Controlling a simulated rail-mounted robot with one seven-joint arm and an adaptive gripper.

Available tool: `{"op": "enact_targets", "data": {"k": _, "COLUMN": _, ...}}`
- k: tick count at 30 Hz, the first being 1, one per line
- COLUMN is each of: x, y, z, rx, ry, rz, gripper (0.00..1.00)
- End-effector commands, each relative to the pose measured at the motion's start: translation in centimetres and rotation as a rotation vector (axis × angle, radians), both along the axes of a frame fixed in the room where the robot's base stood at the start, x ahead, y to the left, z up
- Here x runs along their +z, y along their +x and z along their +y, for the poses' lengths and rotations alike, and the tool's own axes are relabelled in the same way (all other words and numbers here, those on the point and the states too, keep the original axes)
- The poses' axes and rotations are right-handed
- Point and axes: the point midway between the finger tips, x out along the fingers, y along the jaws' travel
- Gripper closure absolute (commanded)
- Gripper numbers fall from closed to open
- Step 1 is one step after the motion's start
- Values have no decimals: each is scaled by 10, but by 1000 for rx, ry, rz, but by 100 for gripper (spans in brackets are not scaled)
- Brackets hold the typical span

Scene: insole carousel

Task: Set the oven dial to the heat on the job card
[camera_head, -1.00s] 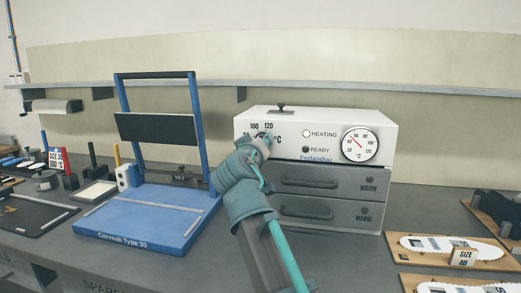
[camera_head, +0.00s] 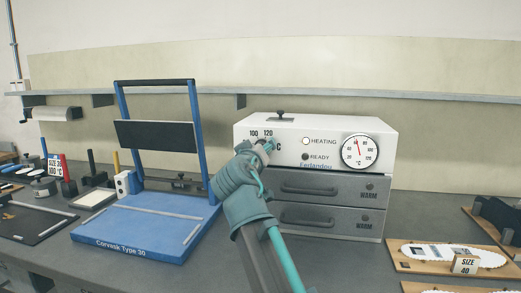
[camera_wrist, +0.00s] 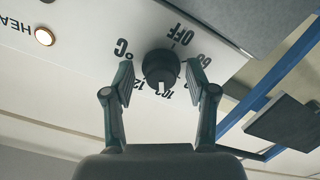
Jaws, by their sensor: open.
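The white oven (camera_head: 318,127) stands on the bench in the head view, where my gripper (camera_head: 266,146) covers its dial. In the wrist view the black dial (camera_wrist: 160,66) sits between the two fingers of my gripper (camera_wrist: 160,76). The fingers are open, with a gap on each side of the dial. The dial's white pointer mark is at the printed 100. OFF, 60 and 120 also show around it; the right finger hides part of the scale. The job card (camera_head: 54,164) stands at the left, partly covered by a red post, and reads a size and 100.
The HEATING lamp (camera_head: 305,141) is lit and the READY lamp (camera_head: 305,156) is dark. The round gauge (camera_head: 359,151) has its needle near upright. A blue press (camera_head: 135,245) stands left of the oven. Boards with insoles (camera_head: 450,267) lie at the right.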

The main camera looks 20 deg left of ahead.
Motion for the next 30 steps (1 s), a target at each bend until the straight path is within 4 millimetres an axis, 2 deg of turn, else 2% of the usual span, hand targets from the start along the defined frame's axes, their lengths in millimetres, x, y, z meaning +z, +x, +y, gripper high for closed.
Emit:
{"op": "enact_targets", "data": {"k": 5, "x": -2, "y": -5, "z": -1, "rx": 0, "ry": 0, "rz": 1, "gripper": 43}}
{"op": "enact_targets", "data": {"k": 8, "x": -2, "y": -15, "z": -2, "rx": 0, "ry": 1, "rz": 1, "gripper": 43}}
{"op": "enact_targets", "data": {"k": 21, "x": -2, "y": -93, "z": -11, "rx": 1, "ry": 1, "rz": 0, "gripper": 43}}
{"op": "enact_targets", "data": {"k": 24, "x": -1, "y": -106, "z": -11, "rx": 1, "ry": 1, "rz": 0, "gripper": 43}}
{"op": "enact_targets", "data": {"k": 30, "x": -1, "y": -119, "z": -12, "rx": 0, "ry": 0, "rz": 0, "gripper": 43}}
